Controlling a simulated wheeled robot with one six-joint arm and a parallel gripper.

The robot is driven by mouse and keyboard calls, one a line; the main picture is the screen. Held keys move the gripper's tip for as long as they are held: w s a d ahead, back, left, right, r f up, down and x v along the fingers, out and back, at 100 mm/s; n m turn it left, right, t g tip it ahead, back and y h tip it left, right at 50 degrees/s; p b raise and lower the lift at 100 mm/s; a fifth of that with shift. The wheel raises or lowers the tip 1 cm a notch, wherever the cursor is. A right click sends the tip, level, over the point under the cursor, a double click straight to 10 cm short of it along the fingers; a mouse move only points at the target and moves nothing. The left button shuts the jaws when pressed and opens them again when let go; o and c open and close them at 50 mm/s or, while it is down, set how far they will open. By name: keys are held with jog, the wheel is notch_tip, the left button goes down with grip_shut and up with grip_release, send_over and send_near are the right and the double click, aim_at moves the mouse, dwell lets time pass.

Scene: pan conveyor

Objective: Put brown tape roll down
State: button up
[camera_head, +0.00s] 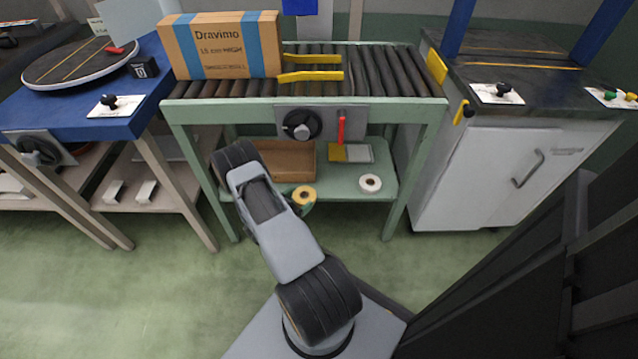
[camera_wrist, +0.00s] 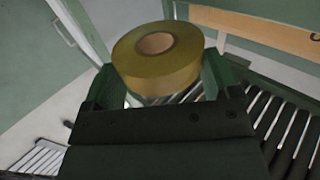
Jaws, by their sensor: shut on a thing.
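The brown tape roll (camera_wrist: 158,62) is yellowish brown with a tan core. In the wrist view it sits between the two dark green fingers of my gripper (camera_wrist: 160,82), which is shut on it. In the head view the roll (camera_head: 304,195) shows at the end of my arm, by the front edge of the green lower shelf (camera_head: 335,185) of the conveyor stand. My arm hides much of the gripper there. I cannot tell whether the roll touches the shelf.
The shelf also holds an open cardboard box (camera_head: 288,160), a yellow and grey tray (camera_head: 352,153) and a white tape roll (camera_head: 370,183) to the right. Above are the roller conveyor (camera_head: 385,72) and a Dravimo carton (camera_head: 225,45). Green stand legs (camera_head: 398,190) flank the shelf.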

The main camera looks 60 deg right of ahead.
aim_at(322, 190)
jog(key=d, duration=0.2)
jog(key=s+d+b, duration=0.1)
jog(key=d, duration=0.4)
jog(key=shift+s+d+b, duration=0.15)
jog(key=shift+d+b, duration=0.15)
jog(key=shift+d, duration=0.1)
jog(key=d, duration=0.1)
jog(key=d+b, duration=0.1)
jog(key=d, duration=0.2)
jog(key=shift+s+f, duration=0.15)
jog(key=shift+s, duration=0.2)
jog(key=shift+a+f+b, duration=0.15)
jog(key=shift+f+b, duration=0.15)
jog(key=shift+b, duration=0.2)
jog(key=shift+r, duration=0.15)
jog(key=shift+f+b, duration=0.55)
jog(key=shift+f, duration=0.1)
jog(key=o, duration=0.6)
jog(key=shift+o, duration=0.2)
